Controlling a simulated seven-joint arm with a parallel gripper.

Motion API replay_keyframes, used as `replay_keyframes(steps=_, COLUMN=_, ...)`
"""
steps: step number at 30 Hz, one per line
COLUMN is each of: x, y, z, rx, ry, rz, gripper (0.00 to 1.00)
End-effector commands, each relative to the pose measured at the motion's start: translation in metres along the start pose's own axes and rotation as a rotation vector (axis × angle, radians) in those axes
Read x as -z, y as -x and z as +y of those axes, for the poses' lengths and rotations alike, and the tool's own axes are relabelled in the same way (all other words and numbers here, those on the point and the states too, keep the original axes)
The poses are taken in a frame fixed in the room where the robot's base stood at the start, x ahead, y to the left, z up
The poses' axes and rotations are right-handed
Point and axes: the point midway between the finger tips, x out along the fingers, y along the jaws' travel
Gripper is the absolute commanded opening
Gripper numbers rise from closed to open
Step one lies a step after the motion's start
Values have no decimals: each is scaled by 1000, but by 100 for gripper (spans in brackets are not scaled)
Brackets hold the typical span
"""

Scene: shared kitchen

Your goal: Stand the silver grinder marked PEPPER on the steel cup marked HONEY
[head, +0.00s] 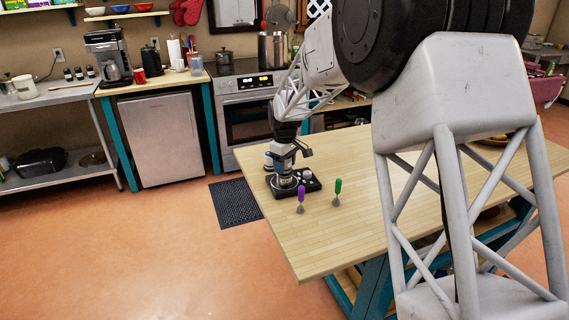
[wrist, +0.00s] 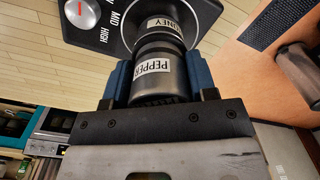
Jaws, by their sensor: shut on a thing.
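The silver grinder marked PEPPER (wrist: 150,84) is between the blue fingers of my gripper (wrist: 157,76) in the wrist view. My gripper is shut on it. The steel cup marked HONEY (wrist: 166,27) shows just beyond the grinder's end, roughly in line with it, on the black hot plate (wrist: 198,12). The grinder hides part of the cup. I cannot tell whether the two touch. In the head view my gripper (head: 283,148) is above the left part of the black hot plate (head: 312,185), and the grinder and cup are too small to read there.
A purple-handled tool (head: 301,194) and a green-handled tool (head: 338,187) stand on the wooden table (head: 310,240) close to the hot plate. The hot plate has a knob (wrist: 80,10) with a red mark. The table's near part is clear. A dark mat (head: 236,203) lies on the floor.

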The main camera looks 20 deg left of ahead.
Motion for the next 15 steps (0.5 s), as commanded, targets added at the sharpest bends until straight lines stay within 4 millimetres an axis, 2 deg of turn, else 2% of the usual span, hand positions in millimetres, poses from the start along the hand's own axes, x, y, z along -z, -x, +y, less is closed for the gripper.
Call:
replay_keyframes(steps=6, x=0, y=-3, z=0, rx=0, ry=0, rz=0, gripper=14)
replay_keyframes(steps=7, x=0, y=-3, z=0, rx=0, ry=0, rz=0, gripper=55)
replay_keyframes(steps=8, x=0, y=-3, z=0, rx=0, ry=0, rz=0, gripper=60)
replay_keyframes(steps=9, x=0, y=-3, z=0, rx=0, ry=0, rz=0, gripper=63)
replay_keyframes(steps=15, x=0, y=-3, z=0, rx=0, ry=0, rz=-1, gripper=63)
